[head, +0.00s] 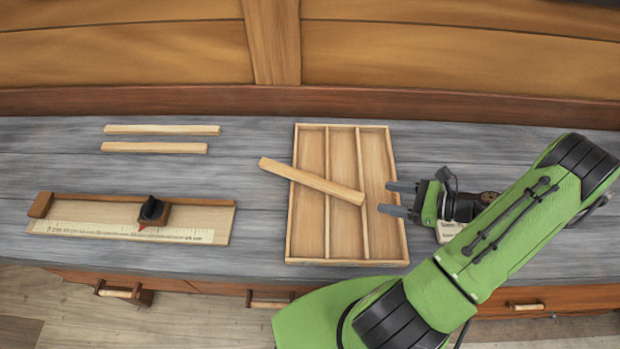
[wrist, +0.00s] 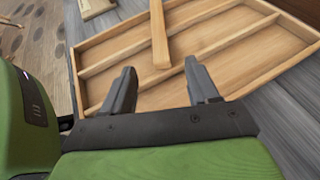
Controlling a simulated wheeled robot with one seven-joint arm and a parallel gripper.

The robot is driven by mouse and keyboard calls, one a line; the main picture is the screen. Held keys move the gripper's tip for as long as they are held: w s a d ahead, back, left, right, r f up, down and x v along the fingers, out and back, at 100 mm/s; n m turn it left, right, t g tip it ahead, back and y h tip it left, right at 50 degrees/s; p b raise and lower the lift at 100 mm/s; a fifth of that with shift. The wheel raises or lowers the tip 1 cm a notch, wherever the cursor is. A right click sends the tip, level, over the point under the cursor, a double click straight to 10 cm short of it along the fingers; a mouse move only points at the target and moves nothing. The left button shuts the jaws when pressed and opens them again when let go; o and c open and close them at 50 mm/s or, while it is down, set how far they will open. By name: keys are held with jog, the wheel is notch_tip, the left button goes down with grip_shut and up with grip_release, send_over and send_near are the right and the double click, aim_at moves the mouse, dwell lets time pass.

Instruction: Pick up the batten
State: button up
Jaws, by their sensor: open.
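A pale wooden batten (head: 312,181) lies slantwise across the left wall and dividers of a shallow wooden tray (head: 290,240), its left end jutting past the tray's left side. Two more battens, a longer one (head: 160,130) and a shorter one (head: 153,148), lie on the bench at the back left. My gripper (head: 385,197) is open and empty at the tray's right side, fingers pointing left at the batten's right end. In the wrist view the batten (wrist: 158,32) lines up with the gap between the fingertips (wrist: 160,68), its near end around the fingertips; I cannot tell whether it is between them.
A measuring board (head: 100,215) with a printed scale, a stop block and a dark-topped slider (head: 153,212) lies at the left. A partly hidden label card (head: 449,232) sits behind my gripper. The hull planking rises at the back. The bench between board and tray is clear.

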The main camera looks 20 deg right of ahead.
send_near(344, 191)
jog(key=x, duration=0.3)
jog(key=shift+w+d+f, duration=0.1)
jog(key=x, duration=0.6)
jog(key=shift+c, duration=0.4)
grip_shut()
notch_tip(344, 191, up, 10)
jog(key=p, duration=0.1)
